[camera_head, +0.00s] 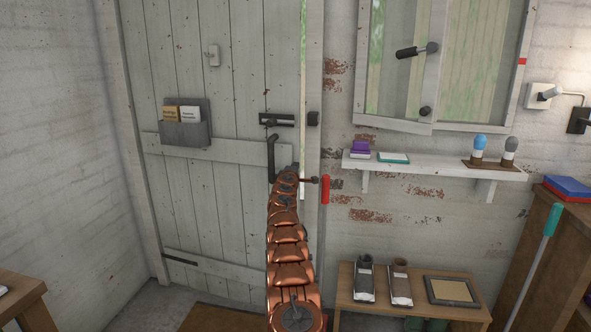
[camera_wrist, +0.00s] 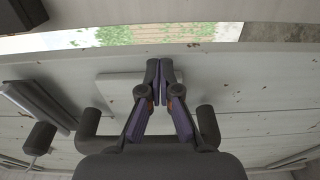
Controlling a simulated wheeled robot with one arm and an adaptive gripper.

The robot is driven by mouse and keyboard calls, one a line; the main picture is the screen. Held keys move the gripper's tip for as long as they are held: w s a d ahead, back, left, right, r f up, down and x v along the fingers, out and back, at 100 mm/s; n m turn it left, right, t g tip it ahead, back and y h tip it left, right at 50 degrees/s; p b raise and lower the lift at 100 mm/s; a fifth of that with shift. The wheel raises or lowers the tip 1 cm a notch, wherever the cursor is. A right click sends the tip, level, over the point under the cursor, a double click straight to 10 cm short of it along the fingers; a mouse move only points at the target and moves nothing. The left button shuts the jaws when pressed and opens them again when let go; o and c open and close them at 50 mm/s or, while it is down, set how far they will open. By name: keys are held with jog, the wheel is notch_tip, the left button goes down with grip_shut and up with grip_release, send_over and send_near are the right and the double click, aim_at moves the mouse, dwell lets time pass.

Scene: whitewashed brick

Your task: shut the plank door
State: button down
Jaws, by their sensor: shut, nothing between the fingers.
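The plank door (camera_head: 220,90) is pale, weathered grey wood and fills the left part of the head view. A thin bright gap shows along its right edge, so it looks slightly ajar. It has a dark upright pull handle (camera_head: 271,157) and a dark bolt (camera_head: 277,120) above it. My copper arm reaches up to the door's right edge, and its end hides the door's edge there. In the wrist view my gripper (camera_wrist: 160,73) is shut and empty, its fingertips close to the pale door boards (camera_wrist: 245,85). Whether they touch the door, I cannot tell.
Beside the door are a red-handled pole (camera_head: 325,190) and a wall shelf (camera_head: 430,169). A window (camera_head: 440,60) hangs above the shelf. A table corner (camera_head: 20,300) is at lower left, a brown cabinet (camera_head: 530,245) at right.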

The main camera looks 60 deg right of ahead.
jog(key=shift+a+f+b, duration=0.2)
jog(key=shift+f+b, duration=0.05)
jog(key=shift+b, duration=0.55)
